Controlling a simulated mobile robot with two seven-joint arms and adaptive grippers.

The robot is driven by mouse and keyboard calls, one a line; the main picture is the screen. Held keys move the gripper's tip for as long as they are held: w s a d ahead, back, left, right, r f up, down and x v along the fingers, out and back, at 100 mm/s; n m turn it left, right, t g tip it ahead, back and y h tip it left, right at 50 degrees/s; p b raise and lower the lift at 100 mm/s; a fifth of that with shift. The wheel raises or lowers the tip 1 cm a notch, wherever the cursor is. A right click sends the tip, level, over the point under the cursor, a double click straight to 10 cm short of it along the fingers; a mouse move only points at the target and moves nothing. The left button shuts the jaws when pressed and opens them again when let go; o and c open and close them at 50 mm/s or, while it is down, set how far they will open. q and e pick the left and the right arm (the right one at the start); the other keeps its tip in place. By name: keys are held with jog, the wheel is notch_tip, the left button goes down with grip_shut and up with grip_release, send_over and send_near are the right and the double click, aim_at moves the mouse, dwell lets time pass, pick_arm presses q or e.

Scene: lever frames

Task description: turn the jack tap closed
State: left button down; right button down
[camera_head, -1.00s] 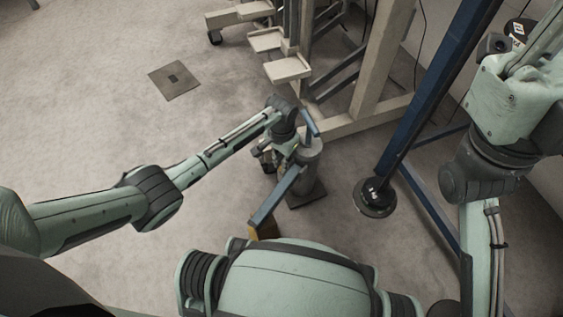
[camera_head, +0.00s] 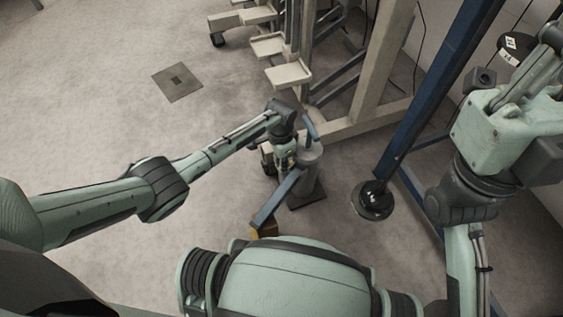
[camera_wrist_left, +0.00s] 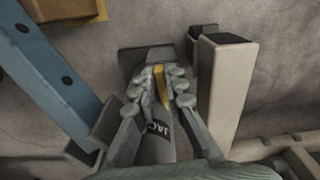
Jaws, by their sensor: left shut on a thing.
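The jack is a grey upright cylinder (camera_head: 308,170) on a dark base plate, with a blue handle (camera_head: 311,126) at its top. Its lettered label shows in the left wrist view on the grey body (camera_wrist_left: 155,146). A narrow yellow piece, seemingly the tap (camera_wrist_left: 161,88), lies between the fingers of my left gripper (camera_wrist_left: 160,86). The fingers are shut on it from both sides. In the head view my left gripper (camera_head: 284,160) is beside the jack's left side, partly hidden by its own wrist. My right arm shows at the right, but its fingertips do not.
A blue bar (camera_head: 276,200) slants from the jack toward my body, above a yellow block (camera_head: 267,230). A beige frame (camera_head: 375,75) stands behind the jack. A blue post (camera_head: 425,85) and a dark round weight (camera_head: 372,200) stand to its right.

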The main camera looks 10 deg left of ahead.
pick_arm(q)
jog(key=shift+a+m, duration=0.1)
jog(key=shift+m, duration=0.5)
jog(key=c, duration=1.6)
grip_release()
jog(key=shift+o, duration=0.2)
jog(key=shift+w, duration=0.1)
notch_tip(320, 180, up, 12)
jog(key=shift+f, duration=0.1)
